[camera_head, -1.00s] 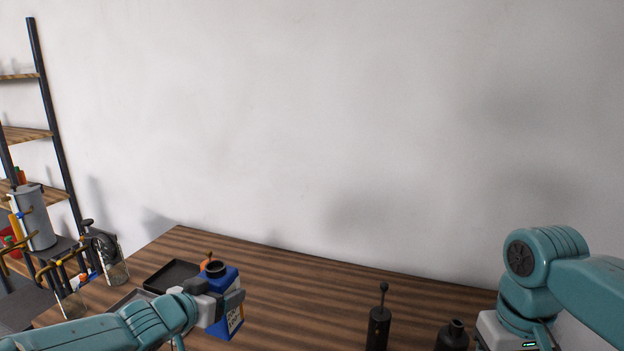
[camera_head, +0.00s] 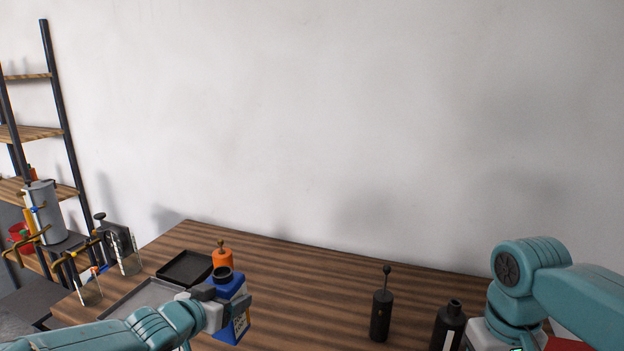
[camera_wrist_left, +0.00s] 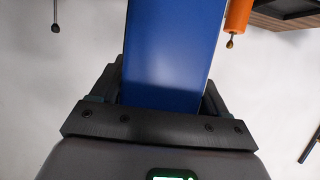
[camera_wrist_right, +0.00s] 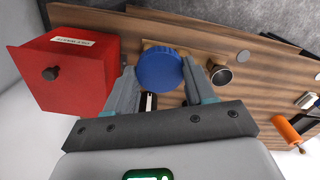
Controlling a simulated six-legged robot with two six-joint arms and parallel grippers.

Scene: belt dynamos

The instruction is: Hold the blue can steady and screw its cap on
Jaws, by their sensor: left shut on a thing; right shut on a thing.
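The blue can (camera_head: 237,326) has a dark open neck and a white label, and stands near upright at the table's left part. My left gripper (camera_head: 226,304) is shut around its upper part; the can also fills the left wrist view (camera_wrist_left: 172,50) between the fingers. I cannot tell whether its base touches the table. The blue round cap (camera_wrist_right: 158,68) shows in the right wrist view, with my right gripper (camera_wrist_right: 160,82) shut on it. The right fingers are out of the head view; the right arm is at the far right, well apart from the can.
A black bottle (camera_head: 449,326) and a dark canister with a rod (camera_head: 381,314) stand on the table (camera_head: 310,275). An orange object (camera_head: 222,257) is just behind the can. A red box (camera_wrist_right: 75,68) shows in the right wrist view.

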